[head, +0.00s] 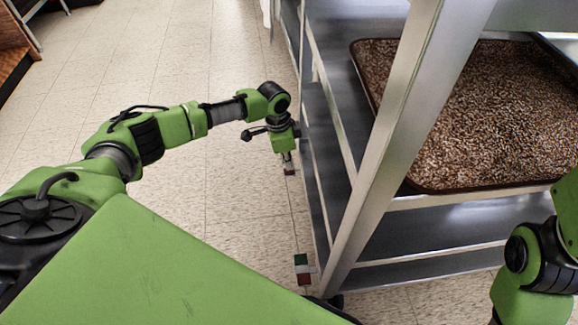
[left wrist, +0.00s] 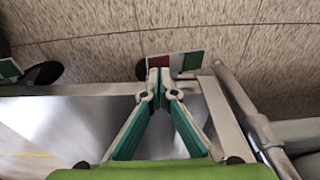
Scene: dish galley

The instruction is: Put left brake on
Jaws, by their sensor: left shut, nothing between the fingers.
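A metal rack cart (head: 392,120) on casters stands at the right. A brake tab (head: 290,170) in red, white and green shows low at the cart's far end, just below my left gripper (head: 288,158). In the left wrist view the tab (left wrist: 186,62) lies right at the tips of my shut left gripper (left wrist: 158,72); I cannot tell whether they touch. A second brake tab (head: 303,269), green, white and red, sits at the cart's near corner. My right gripper is outside the views; only part of my right arm shows.
A tray (head: 412,187) of brown granular stuff lies on the cart's upper shelf. A lower shelf (head: 430,240) is bare where it shows. The tiled floor (head: 220,60) left of the cart is clear. A wooden piece of furniture (head: 12,40) stands at the far left.

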